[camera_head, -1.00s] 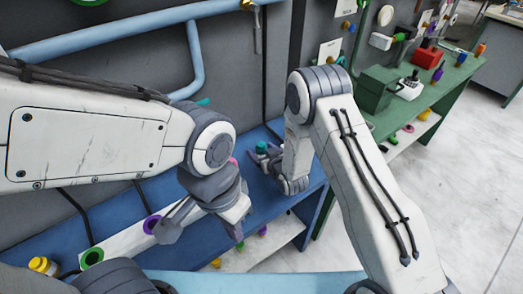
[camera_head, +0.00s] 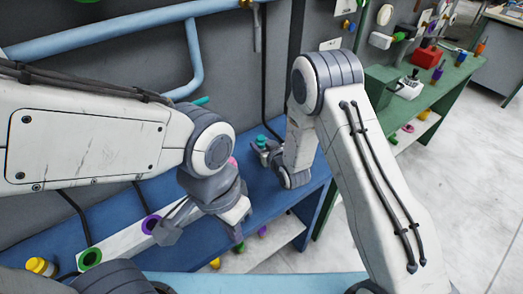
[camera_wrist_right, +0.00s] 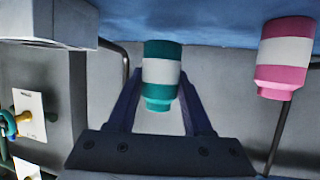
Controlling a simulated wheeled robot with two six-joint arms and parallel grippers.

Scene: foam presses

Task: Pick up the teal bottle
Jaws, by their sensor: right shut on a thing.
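The teal bottle (camera_wrist_right: 160,75), with a white band around its middle, is between the two fingers of my right gripper (camera_wrist_right: 160,92) in the right wrist view. The gripper is shut on it. In the head view the bottle (camera_head: 262,142) is small and partly hidden by my right gripper (camera_head: 267,154), over the blue bench (camera_head: 262,197). I cannot tell whether its base touches the bench.
A pink bottle with a white band (camera_wrist_right: 285,60) stands beside the teal one in the right wrist view. A yellow item (camera_head: 40,266), a green ring (camera_head: 90,258) and a purple ring (camera_head: 151,224) are at the lower left. A green bench (camera_head: 440,102) stands at the right.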

